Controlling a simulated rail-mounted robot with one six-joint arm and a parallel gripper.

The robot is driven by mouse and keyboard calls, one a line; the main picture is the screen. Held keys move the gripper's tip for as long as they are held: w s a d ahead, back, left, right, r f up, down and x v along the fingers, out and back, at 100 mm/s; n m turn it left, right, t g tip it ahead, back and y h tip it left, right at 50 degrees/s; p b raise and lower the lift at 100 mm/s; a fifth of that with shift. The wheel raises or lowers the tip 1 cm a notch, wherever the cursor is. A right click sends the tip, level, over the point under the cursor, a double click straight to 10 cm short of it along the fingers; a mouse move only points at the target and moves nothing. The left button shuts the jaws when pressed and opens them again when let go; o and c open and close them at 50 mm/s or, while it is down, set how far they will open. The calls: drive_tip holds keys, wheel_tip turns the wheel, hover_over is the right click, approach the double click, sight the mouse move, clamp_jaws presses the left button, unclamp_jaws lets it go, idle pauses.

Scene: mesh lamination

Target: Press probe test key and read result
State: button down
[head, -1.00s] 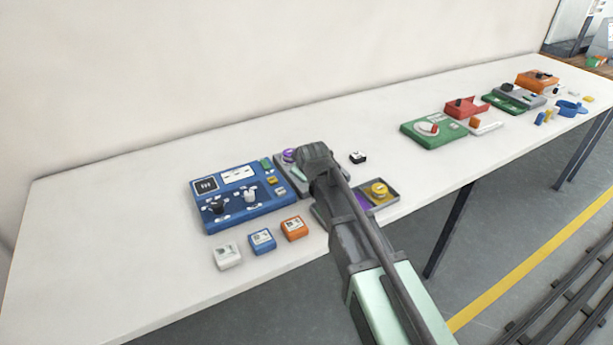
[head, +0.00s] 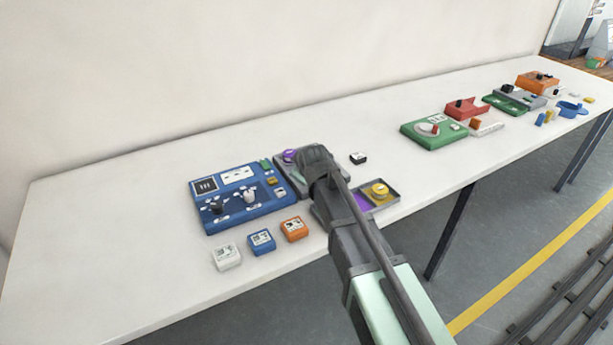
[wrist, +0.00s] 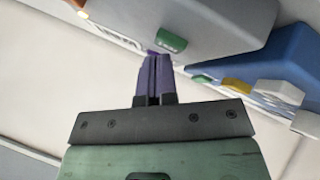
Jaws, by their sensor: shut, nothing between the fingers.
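My gripper (wrist: 154,62) is shut and empty in the wrist view, its dark purple fingers together. The fingertips are close to a grey unit (wrist: 215,22) with a green key (wrist: 171,39) on its side, just beyond and right of the tips; I cannot tell whether they touch. I cannot tell which key is the probe test key. The blue panel (head: 270,207), with a dark display (head: 205,186), stands left of the grey unit.
White, blue and orange blocks (head: 293,229) lie in front of the blue panel. A tray (head: 393,200) with a yellow round part (head: 379,190) is right of my arm. A small black-and-white block (head: 358,158) lies behind it. Green and red units (head: 434,134) stand farther right.

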drive_tip(key=shift+f, duration=0.1)
idle(0.3)
drive_tip(key=shift+r+p, duration=0.8)
drive_tip(key=shift+r, duration=0.1)
wheel_tip(320, 180, up, 5)
drive_tip(key=p, duration=0.5)
idle(0.4)
